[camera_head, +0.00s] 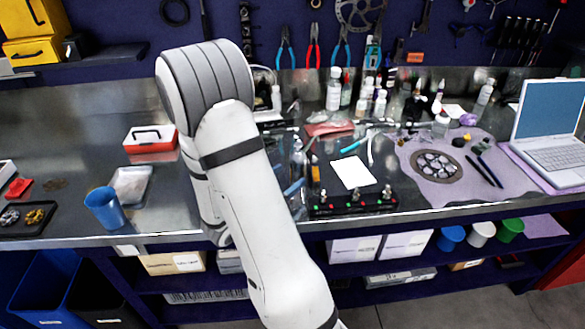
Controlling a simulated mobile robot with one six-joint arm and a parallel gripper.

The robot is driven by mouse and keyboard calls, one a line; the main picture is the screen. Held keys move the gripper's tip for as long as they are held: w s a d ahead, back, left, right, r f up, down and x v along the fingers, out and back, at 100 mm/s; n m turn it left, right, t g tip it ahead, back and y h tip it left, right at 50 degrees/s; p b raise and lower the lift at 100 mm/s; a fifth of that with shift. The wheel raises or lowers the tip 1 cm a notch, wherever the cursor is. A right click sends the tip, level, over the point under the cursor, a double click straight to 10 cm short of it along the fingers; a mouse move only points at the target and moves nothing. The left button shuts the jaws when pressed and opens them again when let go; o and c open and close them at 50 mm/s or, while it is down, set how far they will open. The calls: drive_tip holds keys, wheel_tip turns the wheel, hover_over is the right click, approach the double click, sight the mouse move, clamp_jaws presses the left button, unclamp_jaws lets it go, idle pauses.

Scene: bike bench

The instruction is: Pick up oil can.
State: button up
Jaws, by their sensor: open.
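I cannot pick out an oil can for certain. Several small bottles stand at the back of the metal workbench (70,120), right of my arm. One is a larger white bottle (334,92). Another is a white bottle with a pointed reddish tip (438,97). A white bottle (485,95) stands further right, near the laptop. My arm rises from the bottom middle, bends over the bench and folds down behind itself. It hides part of the bench. My gripper is not visible.
A blue cup (104,207) stands near the front edge, left of my arm. A red and white box (150,138) and a shallow tray (130,186) are near it. A laptop (552,130) stands at right.

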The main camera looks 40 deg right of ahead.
sight(303, 151)
drive_tip(key=d, duration=0.2)
drive_tip(key=d+p, duration=0.1)
drive_tip(key=d, duration=0.1)
drive_tip(key=w+d, duration=0.1)
drive_tip(key=d, duration=0.1)
drive_tip(key=shift+w+d+r+p, duration=0.1)
drive_tip(key=shift+d+r+p, duration=0.05)
drive_tip(key=shift+d+p, duration=0.2)
drive_tip(key=shift+c, duration=0.6)
drive_tip(key=c, duration=1.3)
drive_tip(key=shift+r, duration=0.2)
wheel_tip(303, 151, up, 10)
drive_tip(key=shift+f, duration=0.15)
